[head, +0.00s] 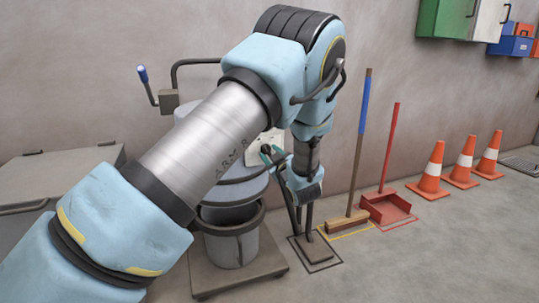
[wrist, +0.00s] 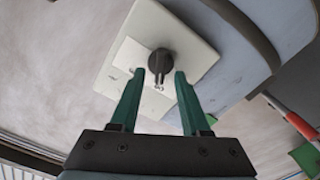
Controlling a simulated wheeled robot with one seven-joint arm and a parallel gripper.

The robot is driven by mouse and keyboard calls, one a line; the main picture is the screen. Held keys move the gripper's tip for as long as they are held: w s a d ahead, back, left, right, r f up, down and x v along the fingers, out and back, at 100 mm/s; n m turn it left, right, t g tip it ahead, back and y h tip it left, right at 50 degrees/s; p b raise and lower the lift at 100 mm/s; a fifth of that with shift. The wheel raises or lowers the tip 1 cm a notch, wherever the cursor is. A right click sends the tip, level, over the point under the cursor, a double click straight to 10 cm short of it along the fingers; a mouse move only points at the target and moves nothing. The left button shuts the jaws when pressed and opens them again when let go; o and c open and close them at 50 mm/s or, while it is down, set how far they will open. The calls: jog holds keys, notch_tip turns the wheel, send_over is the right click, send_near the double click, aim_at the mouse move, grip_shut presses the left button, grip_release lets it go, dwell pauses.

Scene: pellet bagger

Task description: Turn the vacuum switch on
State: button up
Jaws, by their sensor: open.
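The vacuum switch is a dark round knob (wrist: 160,61) on a cream plate (wrist: 193,45) in the wrist view. The plate (head: 276,137) also shows in the head view, on the pellet machine and partly behind my arm. My gripper (wrist: 159,76) has two green fingers, spread apart and empty. Their tips lie on either side of the knob in the wrist view, with a gap at each side. How deep the tips reach along the knob I cannot tell. In the head view my gripper (head: 269,153) is at the plate, and the knob is hidden or too small to make out.
The grey machine body (head: 240,190) curves beside the plate, with a bin (head: 235,248) below. A blue-handled lever (head: 143,75) stands at left. A broom (head: 347,225), a red dustpan (head: 388,208) and orange cones (head: 433,170) stand at right. Open floor lies in front of the cones.

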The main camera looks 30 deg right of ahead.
jog(key=shift+w, duration=0.4)
jog(key=shift+c, duration=0.3)
grip_shut()
